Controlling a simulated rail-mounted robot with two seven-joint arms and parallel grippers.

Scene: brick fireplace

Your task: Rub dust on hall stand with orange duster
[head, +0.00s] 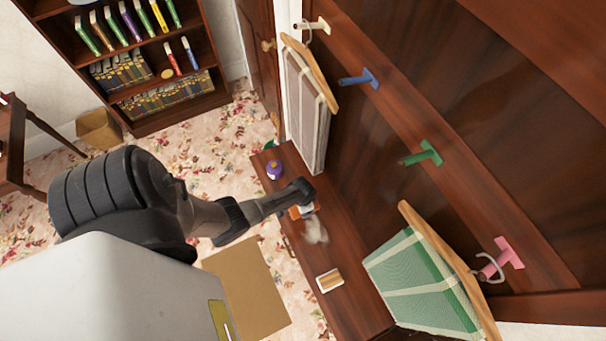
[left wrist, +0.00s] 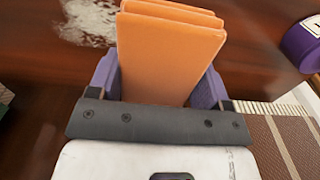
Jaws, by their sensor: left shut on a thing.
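The hall stand has a dark wood shelf (head: 345,262) and a tall back panel with coloured pegs. A pale whitish dust patch (head: 316,232) lies on the shelf, and it also shows at the upper left in the left wrist view (left wrist: 92,20). My left gripper (head: 303,198) is over the shelf, just beyond the dust. In the left wrist view its purple fingers (left wrist: 160,88) are shut on the orange duster (left wrist: 168,50). The duster, partly hidden by the gripper in the head view (head: 296,212), is beside the dust; I cannot tell whether it touches the shelf. My right gripper is not in view.
A purple jar (head: 274,170) stands at the shelf's far end. A small tan-and-white item (head: 330,281) lies nearer. A grey-brown cloth (head: 304,112) and a green cloth (head: 425,285) hang beside the shelf.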

